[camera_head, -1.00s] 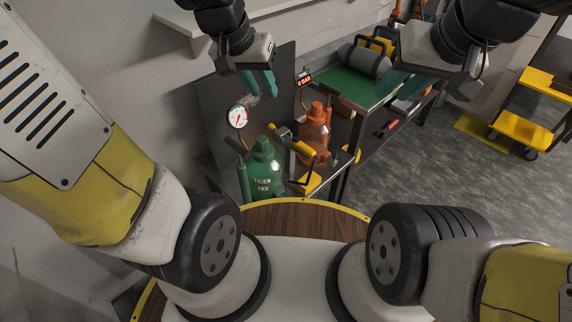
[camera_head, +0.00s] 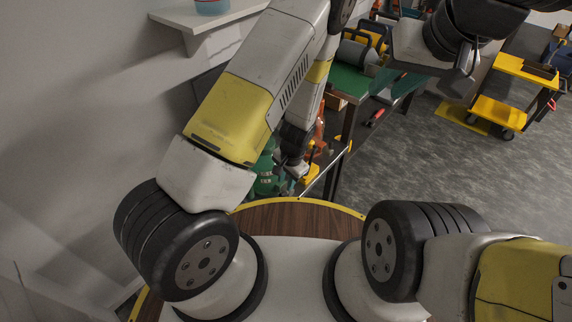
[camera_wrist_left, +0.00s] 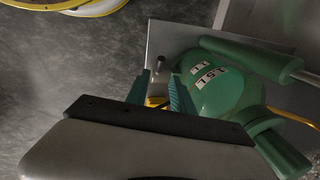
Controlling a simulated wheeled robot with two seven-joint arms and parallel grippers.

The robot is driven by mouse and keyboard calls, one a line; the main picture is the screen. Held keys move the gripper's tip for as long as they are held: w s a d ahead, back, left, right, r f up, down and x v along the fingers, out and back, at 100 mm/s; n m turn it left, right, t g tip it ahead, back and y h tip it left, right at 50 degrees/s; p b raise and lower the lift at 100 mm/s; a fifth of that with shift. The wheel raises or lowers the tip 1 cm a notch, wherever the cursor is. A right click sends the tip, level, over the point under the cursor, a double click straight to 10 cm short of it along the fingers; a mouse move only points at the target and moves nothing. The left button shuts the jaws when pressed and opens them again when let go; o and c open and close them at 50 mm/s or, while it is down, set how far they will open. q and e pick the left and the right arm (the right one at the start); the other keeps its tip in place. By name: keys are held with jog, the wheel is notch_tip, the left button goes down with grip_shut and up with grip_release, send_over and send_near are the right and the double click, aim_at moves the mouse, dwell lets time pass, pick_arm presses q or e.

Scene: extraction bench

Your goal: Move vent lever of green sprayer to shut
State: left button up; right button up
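The green sprayer (camera_head: 266,182) stands on the bench, mostly hidden behind my left arm in the head view. In the left wrist view the sprayer's green body (camera_wrist_left: 222,92) with white labels fills the right side. My left gripper (camera_wrist_left: 160,92) is open, its teal fingers apart, with the right finger close beside the sprayer body; whether they touch is unclear. A small metal pin (camera_wrist_left: 160,64) shows just past the fingertips. I cannot tell whether it is the vent lever. My right gripper (camera_head: 404,84) hangs over the green-topped bench, away from the sprayer; its opening is unclear.
An orange sprayer (camera_head: 320,127) is partly hidden behind my left arm. A green-topped bench (camera_head: 348,82) stands behind, with tools on it. A yellow cart (camera_head: 511,122) is at the right.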

aim_at(283, 193)
pick_arm(q)
jog(key=f, duration=0.5)
jog(key=a+f, duration=0.1)
jog(key=f, duration=0.2)
jog(key=shift+w, duration=0.4)
jog(key=shift+c, duration=0.2)
grip_shut()
